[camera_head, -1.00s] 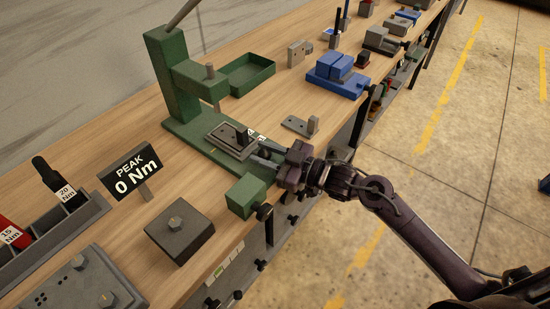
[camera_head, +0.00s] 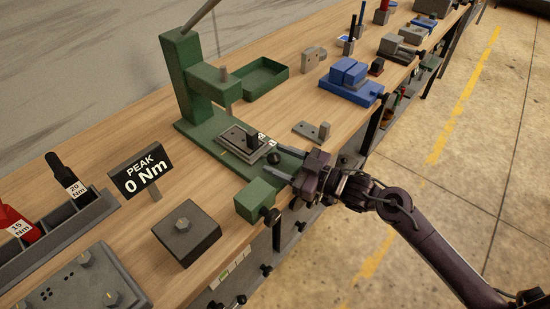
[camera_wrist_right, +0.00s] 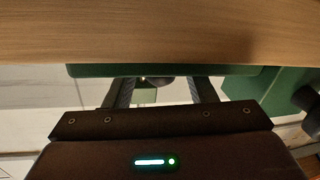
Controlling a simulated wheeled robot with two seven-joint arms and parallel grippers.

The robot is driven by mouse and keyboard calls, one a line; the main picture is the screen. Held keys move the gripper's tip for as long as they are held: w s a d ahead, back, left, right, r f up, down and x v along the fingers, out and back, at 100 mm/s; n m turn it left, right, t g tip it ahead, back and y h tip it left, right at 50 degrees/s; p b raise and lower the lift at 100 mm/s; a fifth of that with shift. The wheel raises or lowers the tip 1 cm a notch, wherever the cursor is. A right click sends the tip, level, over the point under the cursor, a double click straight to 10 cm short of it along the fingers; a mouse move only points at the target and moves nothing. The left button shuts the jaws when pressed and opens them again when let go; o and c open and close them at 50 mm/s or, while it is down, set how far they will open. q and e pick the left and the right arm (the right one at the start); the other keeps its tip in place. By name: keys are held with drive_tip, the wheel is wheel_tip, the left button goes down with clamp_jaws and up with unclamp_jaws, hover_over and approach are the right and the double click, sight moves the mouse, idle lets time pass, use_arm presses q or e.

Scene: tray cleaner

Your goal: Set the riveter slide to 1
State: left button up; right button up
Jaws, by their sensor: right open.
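The green riveter (camera_head: 187,85) stands on the bench, with its lever rising at the top. Its slide, a dark grey plate (camera_head: 232,140) with a black upright tab (camera_head: 251,139), lies on the green base. Small white labels (camera_head: 265,137) sit beside the plate; I cannot read their numbers. A dark round knob (camera_head: 274,158) shows at the base's front side. My right gripper (camera_head: 277,162) is open near this knob, apart from the plate and tab. In the right wrist view, its fingers (camera_wrist_right: 163,90) spread before the green base edge (camera_wrist_right: 95,70). My left gripper is out of view.
A green block (camera_head: 255,200) sits at the base's near end. A "PEAK 0 Nm" sign (camera_head: 141,173), a grey block with a bolt (camera_head: 187,232) and a tool rack (camera_head: 70,230) stand at left. A small bracket (camera_head: 312,131), a green tray (camera_head: 263,79) and a blue fixture (camera_head: 350,80) stand beyond.

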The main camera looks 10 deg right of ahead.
drive_tip(key=v, duration=0.4)
drive_tip(key=shift+s+d+f+b, duration=0.15)
drive_tip(key=shift+s+d+b, duration=0.1)
drive_tip(key=shift+s+b, duration=0.05)
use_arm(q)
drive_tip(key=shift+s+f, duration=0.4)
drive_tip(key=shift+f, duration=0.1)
use_arm(e)
drive_tip(key=shift+s+d, duration=0.4)
drive_tip(key=shift+d, duration=0.15)
